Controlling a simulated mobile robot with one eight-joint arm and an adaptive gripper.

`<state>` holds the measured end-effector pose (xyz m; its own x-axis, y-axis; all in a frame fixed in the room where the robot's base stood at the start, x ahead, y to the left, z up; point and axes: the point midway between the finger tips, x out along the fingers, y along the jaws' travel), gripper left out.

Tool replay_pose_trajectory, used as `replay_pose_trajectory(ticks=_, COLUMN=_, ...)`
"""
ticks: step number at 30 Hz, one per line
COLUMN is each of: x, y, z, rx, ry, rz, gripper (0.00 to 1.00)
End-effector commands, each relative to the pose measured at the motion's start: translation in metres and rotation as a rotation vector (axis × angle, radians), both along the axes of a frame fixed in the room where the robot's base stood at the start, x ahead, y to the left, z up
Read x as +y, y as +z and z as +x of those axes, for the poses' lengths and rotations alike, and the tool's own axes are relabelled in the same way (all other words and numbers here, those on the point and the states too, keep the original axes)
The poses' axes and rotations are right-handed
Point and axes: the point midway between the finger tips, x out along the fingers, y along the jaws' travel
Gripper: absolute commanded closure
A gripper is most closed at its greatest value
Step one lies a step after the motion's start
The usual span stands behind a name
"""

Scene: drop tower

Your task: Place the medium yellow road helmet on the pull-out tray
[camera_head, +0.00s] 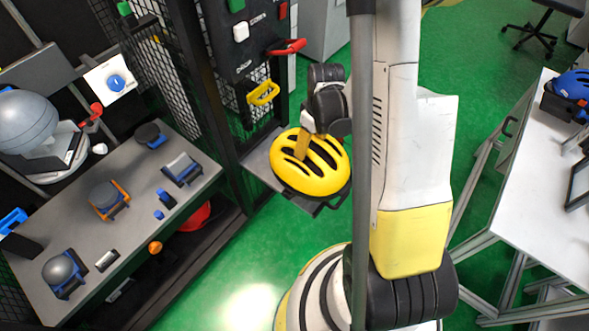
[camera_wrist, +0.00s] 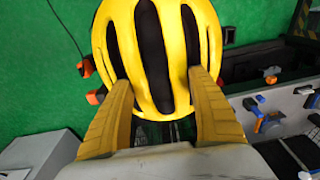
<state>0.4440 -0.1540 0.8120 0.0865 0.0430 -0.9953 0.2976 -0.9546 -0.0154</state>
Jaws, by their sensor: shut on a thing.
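The yellow road helmet (camera_head: 318,168) has black vents and sits at the pull-out tray (camera_head: 258,165) beside the dark mesh tower. It covers much of the tray, and I cannot tell whether it rests fully on it. My gripper (camera_head: 301,150) comes down on the helmet from above and is shut on it. In the wrist view the helmet (camera_wrist: 188,45) fills the upper middle. There, the two tan fingers of my gripper (camera_wrist: 164,85) reach onto its shell, one on each side of the central ribs.
A grey bench (camera_head: 140,205) with several blue and orange fixtures stands left of the tray. A yellow handle (camera_head: 263,93) and a red handle (camera_head: 287,47) stick out of the tower above the tray. A white table (camera_head: 525,190) with a blue helmet (camera_head: 573,84) is at right. Green floor lies between.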

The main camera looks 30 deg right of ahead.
Motion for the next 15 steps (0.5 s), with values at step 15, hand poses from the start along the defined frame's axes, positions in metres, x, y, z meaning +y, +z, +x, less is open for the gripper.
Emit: replay_pose_trajectory(ticks=15, x=-0.010, y=-0.058, z=0.050, rx=-0.013, ry=0.051, rz=-0.010, gripper=0.72)
